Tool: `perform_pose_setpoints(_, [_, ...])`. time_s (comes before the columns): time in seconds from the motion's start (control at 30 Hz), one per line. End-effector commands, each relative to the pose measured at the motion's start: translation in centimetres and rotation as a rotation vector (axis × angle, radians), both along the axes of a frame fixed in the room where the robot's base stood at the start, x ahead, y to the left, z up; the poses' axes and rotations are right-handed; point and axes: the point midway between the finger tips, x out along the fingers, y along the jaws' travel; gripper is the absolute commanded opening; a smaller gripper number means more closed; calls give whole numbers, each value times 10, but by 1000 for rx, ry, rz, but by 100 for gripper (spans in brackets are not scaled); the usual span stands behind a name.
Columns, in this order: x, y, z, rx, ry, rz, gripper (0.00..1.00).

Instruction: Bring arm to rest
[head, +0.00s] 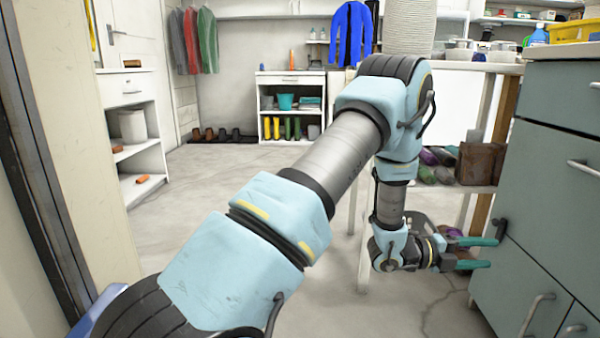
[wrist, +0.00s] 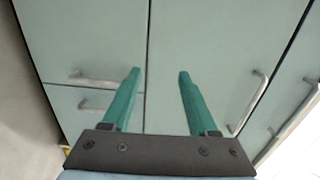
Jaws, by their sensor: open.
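My gripper (head: 482,253) is at the lower right of the head view, at the end of my bent arm. Its two teal fingers are apart with nothing between them. They point right, toward a grey-green cabinet (head: 545,145). In the wrist view my gripper (wrist: 158,74) shows both fingers spread in front of the cabinet doors (wrist: 215,35). Door handles lie on either side of the fingers. I cannot tell whether a fingertip touches the cabinet front.
A table (head: 465,66) with several items stands behind my arm, with a shelf of shoes below. A white shelf unit (head: 290,85) with boots stands at the back, and a white cabinet (head: 130,90) at the left. The floor (head: 225,165) between them is clear.

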Motion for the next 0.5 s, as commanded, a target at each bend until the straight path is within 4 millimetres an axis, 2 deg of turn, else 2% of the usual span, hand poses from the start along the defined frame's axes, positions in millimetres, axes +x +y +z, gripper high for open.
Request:
perform_pose_setpoints(0.27, [41, 22, 17, 101, 92, 147, 59])
perform_pose_setpoints(0.37, [60, 37, 25, 149, 148, 227, 59])
perform_pose_setpoints(0.5, [92, 69, 39, 221, 258, 377, 59])
